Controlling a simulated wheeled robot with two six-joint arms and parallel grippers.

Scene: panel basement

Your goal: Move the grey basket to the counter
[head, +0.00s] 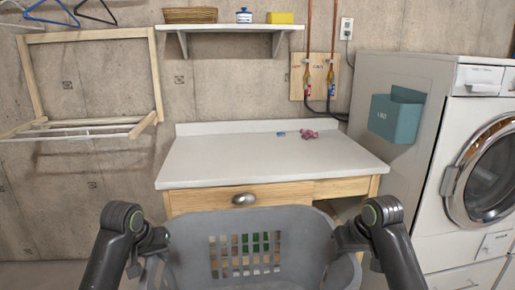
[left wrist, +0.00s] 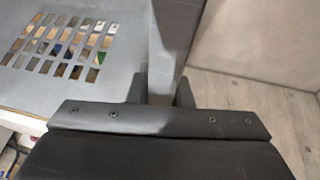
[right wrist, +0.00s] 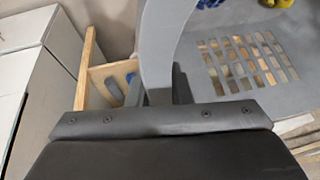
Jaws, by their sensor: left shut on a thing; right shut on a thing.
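The grey basket (head: 190,246) is at the bottom centre of the head view, in front of the counter (head: 235,160), its lower part cut off by the frame. My left gripper (head: 152,252) is shut on the basket's left side; the left wrist view shows its fingers (left wrist: 160,92) on a grey strip of the basket (left wrist: 178,40). My right gripper (head: 350,248) is shut on the right side; its fingers (right wrist: 161,88) close on the grey rim in the right wrist view. The basket looks about level. Its underside is hidden.
Small pink (head: 309,134) and blue (head: 279,133) items lie near the counter's back; the rest of its top is clear. A washing machine (head: 440,150) with a teal box (head: 395,118) stands right. A wooden drying rack (head: 155,75) is left. A shelf (head: 230,27) hangs above.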

